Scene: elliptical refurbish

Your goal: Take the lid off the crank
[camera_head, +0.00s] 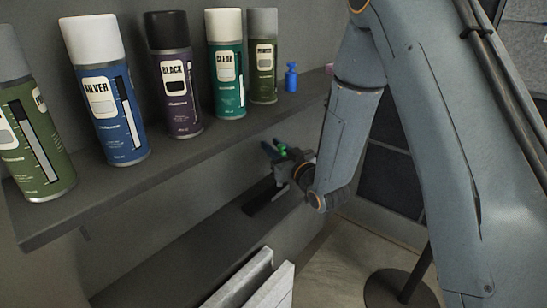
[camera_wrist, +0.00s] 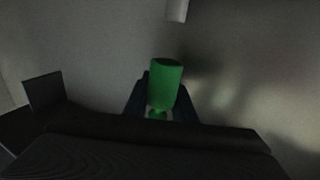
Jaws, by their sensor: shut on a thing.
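My gripper (camera_head: 277,152) is just above the lower shelf, below the right end of the upper shelf. Its dark fingers are shut on a green cylindrical piece (camera_wrist: 165,82), which stands up between them in the wrist view. Only a small bit of the green piece (camera_head: 283,149) shows in the head view. I cannot tell whether it is the lid or another part of the crank. A flat black piece (camera_head: 263,201) is on the lower shelf below my gripper. I cannot tell if it belongs to the crank.
The upper shelf (camera_head: 215,146) holds several spray cans, including a silver one (camera_head: 108,112) and a black one (camera_head: 177,92), and a small blue bottle (camera_head: 291,77). The lower shelf (camera_head: 165,262) is mostly bare. White panels (camera_head: 270,288) stand in front of it.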

